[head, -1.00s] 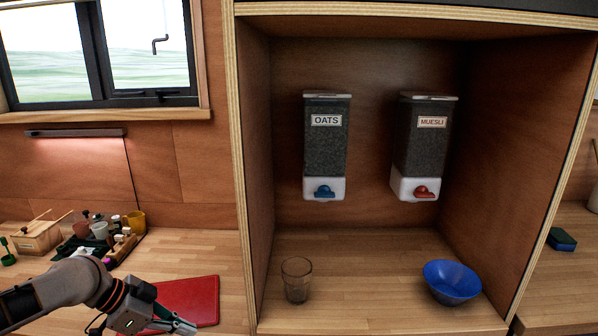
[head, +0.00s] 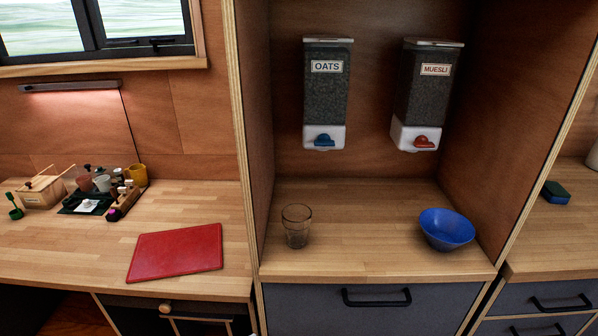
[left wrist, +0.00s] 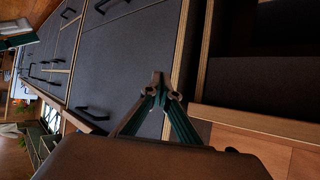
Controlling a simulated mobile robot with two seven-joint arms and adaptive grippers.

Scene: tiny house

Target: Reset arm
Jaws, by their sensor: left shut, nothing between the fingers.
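My left gripper (left wrist: 158,92) shows in the left wrist view with its two green fingers brought together at the tips and nothing between them. Dark drawer fronts (left wrist: 120,55) with black handles lie beyond it, seen sideways. No arm of mine shows in the head view. My right gripper is in neither current view.
A niche holds an oats dispenser (head: 325,95), a muesli dispenser (head: 427,95), a clear glass (head: 296,226) and a blue bowl (head: 447,229). A red board (head: 176,252) lies on the left counter, near a dark tray (head: 100,203) of small items. A sponge (head: 556,192) sits right.

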